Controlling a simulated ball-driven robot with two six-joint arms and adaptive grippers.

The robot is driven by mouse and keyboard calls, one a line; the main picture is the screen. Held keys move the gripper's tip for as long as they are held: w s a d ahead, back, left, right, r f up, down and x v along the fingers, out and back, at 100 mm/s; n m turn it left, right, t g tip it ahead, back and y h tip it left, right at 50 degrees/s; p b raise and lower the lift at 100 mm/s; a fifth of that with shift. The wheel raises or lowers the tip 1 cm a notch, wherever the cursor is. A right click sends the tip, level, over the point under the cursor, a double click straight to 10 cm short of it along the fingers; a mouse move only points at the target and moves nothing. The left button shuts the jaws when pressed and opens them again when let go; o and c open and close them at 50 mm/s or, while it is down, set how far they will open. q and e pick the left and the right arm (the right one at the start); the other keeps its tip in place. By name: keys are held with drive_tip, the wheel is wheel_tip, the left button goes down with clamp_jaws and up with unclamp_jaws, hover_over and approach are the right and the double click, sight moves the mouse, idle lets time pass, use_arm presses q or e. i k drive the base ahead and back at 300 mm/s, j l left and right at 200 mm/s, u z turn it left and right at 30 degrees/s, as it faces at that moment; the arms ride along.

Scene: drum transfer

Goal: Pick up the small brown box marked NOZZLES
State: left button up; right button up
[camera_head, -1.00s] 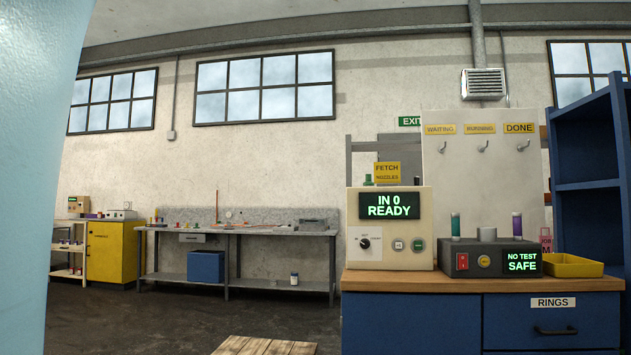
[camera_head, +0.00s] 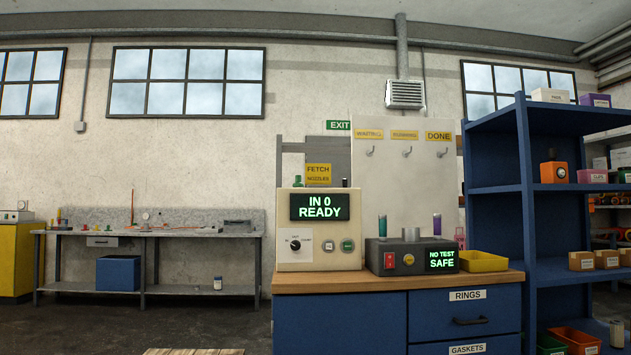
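Several small brown boxes stand on a middle shelf of the blue shelving unit at the right of the head view. Each has a pale label too small to read, so I cannot tell which one is marked NOZZLES. A yellow sign reading FETCH NOZZLES (camera_head: 318,174) hangs behind the bench. Neither of my grippers is in view.
The blue shelving unit (camera_head: 528,180) stands right of a wood-topped bench (camera_head: 390,281) with blue drawers. A yellow tray (camera_head: 483,261) sits on the bench. Orange bin (camera_head: 574,340) is low on the shelving. Dark open floor lies at the left; a wooden pallet (camera_head: 195,352) shows at the bottom edge.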

sight(584, 262)
drive_tip(key=i+l+z, duration=0.1)
drive_tip(key=z, duration=0.3)
drive_tip(key=i+l+z, duration=0.15)
drive_tip(key=z, duration=0.25)
drive_tip(key=i+l+z, duration=0.15)
drive_tip(key=i+l, duration=0.15)
drive_tip(key=i+l+z, duration=0.1)
drive_tip(key=i+l, duration=0.15)
drive_tip(key=i, duration=0.3)
drive_tip(key=i+l+z, duration=0.15)
drive_tip(key=i, duration=0.25)
drive_tip(key=i+l+z, duration=0.1)
drive_tip(key=i+l, duration=0.15)
drive_tip(key=i, duration=0.2)
